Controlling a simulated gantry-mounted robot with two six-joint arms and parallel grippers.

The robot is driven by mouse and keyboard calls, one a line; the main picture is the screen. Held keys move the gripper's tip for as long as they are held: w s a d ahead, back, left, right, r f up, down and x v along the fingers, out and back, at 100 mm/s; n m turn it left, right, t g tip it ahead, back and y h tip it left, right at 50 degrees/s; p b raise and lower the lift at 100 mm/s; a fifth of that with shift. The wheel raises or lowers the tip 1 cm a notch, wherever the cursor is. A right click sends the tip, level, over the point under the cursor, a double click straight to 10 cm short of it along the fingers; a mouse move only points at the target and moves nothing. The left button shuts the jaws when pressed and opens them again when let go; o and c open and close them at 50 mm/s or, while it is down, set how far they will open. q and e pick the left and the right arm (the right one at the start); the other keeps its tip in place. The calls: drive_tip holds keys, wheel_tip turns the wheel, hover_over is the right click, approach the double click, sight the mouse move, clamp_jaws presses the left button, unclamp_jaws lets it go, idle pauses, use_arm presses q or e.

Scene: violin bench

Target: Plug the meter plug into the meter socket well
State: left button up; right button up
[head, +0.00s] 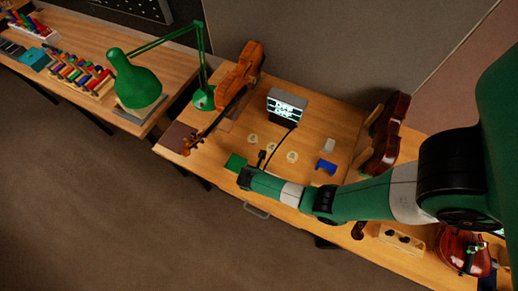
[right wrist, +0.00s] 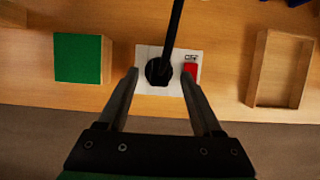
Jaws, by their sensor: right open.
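The meter (head: 287,107) stands on the bench with a lit screen, and a black cable (head: 279,148) runs from it toward the front edge. In the right wrist view a round black plug (right wrist: 157,71) sits at the cable's end, on a white plate (right wrist: 147,88) with a small red part (right wrist: 190,71). My right gripper (right wrist: 160,76) is open, its fingers on either side of the plug with gaps visible. I cannot tell which part is the socket well or whether the plug sits in anything. My left gripper is not in view.
A green block (right wrist: 80,58) lies left of the plate, and an open wooden tray (right wrist: 282,70) lies right. Pale round marks (head: 271,147), a blue item (head: 326,167) and a white item (head: 328,145) are nearby. Violins (head: 240,75) and a green lamp (head: 140,88) stand around.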

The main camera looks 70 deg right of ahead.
drive_tip(key=p+v, duration=0.1)
drive_tip(key=v, duration=0.7)
drive_tip(key=shift+w+r, duration=0.1)
idle(0.7)
